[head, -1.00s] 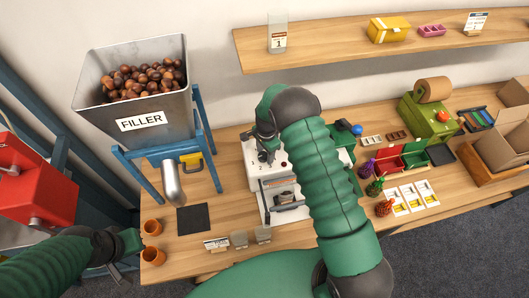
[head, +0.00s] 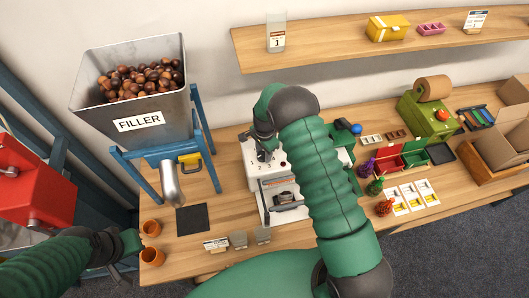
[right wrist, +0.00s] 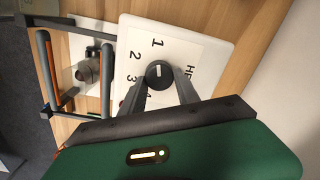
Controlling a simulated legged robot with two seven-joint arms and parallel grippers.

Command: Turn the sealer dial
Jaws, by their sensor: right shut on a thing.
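The sealer (head: 254,178) is a white machine on the table, with numbers 1, 2, 3 printed on its top. Its black round dial (right wrist: 159,72) shows in the right wrist view beside the printed numbers, with a small white mark on it. My right gripper (right wrist: 161,82) is shut on the dial, one finger on each side. In the head view my right gripper (head: 265,152) is over the sealer's top, and my arm partly hides the machine. My left gripper (head: 122,268) is low at the left near the orange cups; its fingers are unclear.
The filler (head: 140,120), a hopper of chestnuts, stands at the left on a blue frame. Two orange cups (head: 151,256) and a dark mat (head: 193,219) lie near it. Trays, cards and cardboard boxes (head: 505,140) fill the right side. A shelf (head: 350,48) runs above.

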